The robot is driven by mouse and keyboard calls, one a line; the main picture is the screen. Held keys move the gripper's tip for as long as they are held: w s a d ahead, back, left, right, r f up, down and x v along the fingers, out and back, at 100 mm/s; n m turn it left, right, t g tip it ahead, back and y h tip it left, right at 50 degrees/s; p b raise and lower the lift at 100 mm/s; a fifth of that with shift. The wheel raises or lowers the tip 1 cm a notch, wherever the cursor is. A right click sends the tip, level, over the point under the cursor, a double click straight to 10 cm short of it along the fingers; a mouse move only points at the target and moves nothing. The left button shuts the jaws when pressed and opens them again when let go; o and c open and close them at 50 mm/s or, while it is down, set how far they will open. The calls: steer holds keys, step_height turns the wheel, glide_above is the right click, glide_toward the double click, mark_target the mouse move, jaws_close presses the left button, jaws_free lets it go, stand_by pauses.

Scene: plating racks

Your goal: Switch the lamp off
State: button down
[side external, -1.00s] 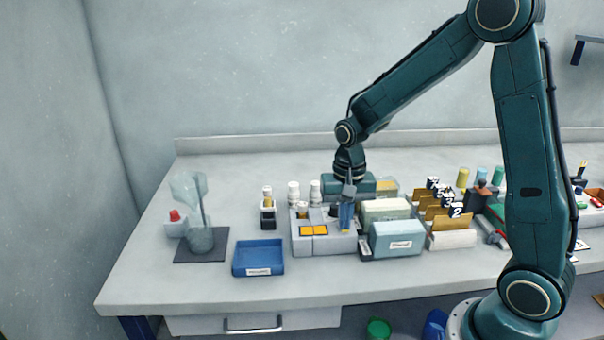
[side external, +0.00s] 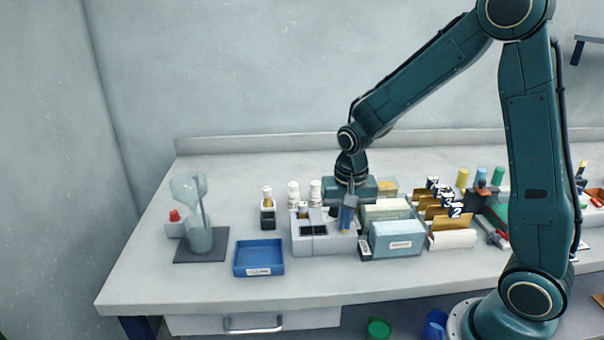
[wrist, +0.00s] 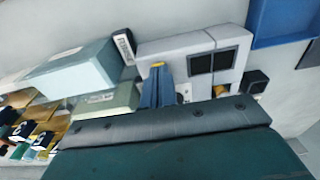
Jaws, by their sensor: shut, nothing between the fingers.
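The lamp is a low grey box (side external: 322,246) on the bench, with two square panels (side external: 313,230) on top that are dark now. In the wrist view the box (wrist: 228,38) shows the same dark panels (wrist: 212,61). My gripper (side external: 345,231) is shut and empty, its blue fingers pointing down at the right part of the box top. In the wrist view my gripper (wrist: 157,68) is over the box beside the panels. Its fingertips cover the spot under them, so I cannot tell whether they touch the box.
A blue tray (side external: 259,270) lies left of the box. Pale file boxes (side external: 397,251) stand close on its right. Small bottles (side external: 293,195) stand behind it. A glass vessel (side external: 200,238) stands on a dark mat (side external: 185,258) at the far left.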

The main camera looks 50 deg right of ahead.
steer(key=shift+w+d+f, duration=0.25)
steer(key=shift+d+f, duration=0.15)
steer(key=shift+d, duration=0.15)
steer(key=shift+w+r, duration=0.1)
steer(key=shift+r, duration=0.6)
step_height(320, 180, up, 13)
steer(key=s+a, duration=0.1)
steer(key=shift+s+a+r, duration=0.2)
steer(key=shift+a, duration=0.15)
steer(key=w+d+m, duration=0.1)
steer(key=m, duration=0.5)
steer(key=w+d+m+g+y, duration=0.1)
steer(key=m, duration=0.5)
steer(key=w+d+m+g+y, duration=0.1)
steer(key=m, duration=0.5)
steer(key=shift+d, duration=0.15)
